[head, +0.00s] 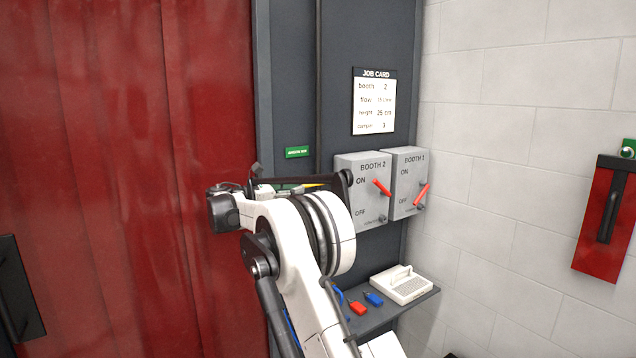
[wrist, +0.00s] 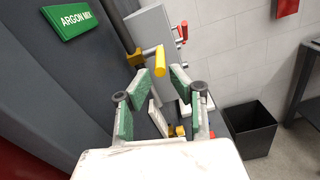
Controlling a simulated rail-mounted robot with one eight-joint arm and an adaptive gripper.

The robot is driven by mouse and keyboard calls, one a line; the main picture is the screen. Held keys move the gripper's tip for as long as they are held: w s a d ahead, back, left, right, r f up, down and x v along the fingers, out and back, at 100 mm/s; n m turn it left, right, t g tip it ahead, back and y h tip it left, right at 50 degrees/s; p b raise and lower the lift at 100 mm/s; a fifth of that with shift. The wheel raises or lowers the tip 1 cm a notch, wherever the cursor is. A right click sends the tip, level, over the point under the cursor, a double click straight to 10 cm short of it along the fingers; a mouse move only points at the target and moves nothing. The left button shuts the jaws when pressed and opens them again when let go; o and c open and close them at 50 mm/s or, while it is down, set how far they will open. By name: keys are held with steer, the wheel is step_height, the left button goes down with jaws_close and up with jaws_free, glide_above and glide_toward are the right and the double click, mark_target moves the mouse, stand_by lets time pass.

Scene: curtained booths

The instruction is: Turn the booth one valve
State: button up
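A yellow valve handle (wrist: 160,62) sticks out beside a green ARGON MIX sign (wrist: 70,20) in the wrist view. Only a sliver of yellow (head: 314,185) shows in the head view, behind my arm. No booth number is visible on this valve. My gripper (wrist: 158,76) is open, its two green-padded fingers apart and empty. In the picture the handle's near end lies between the fingertips; I cannot tell whether they touch it. Two grey switch boxes, BOOTH 2 (head: 361,203) and BOOTH 1 (head: 409,192), carry slanted red levers.
A job card (head: 374,101) hangs above the boxes. A small shelf (head: 385,314) below holds a white device (head: 402,284) and red and blue items. A red curtain (head: 120,170) is at left. A black bin (wrist: 252,128) stands on the floor.

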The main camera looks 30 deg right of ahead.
mark_target(325, 182)
steer(key=d, duration=0.3)
steer(key=d+p, duration=0.1)
steer(key=d, duration=0.2)
steer(key=w+d, duration=0.1)
steer(key=d, duration=0.2)
steer(key=shift+p, duration=0.35)
jaws_close()
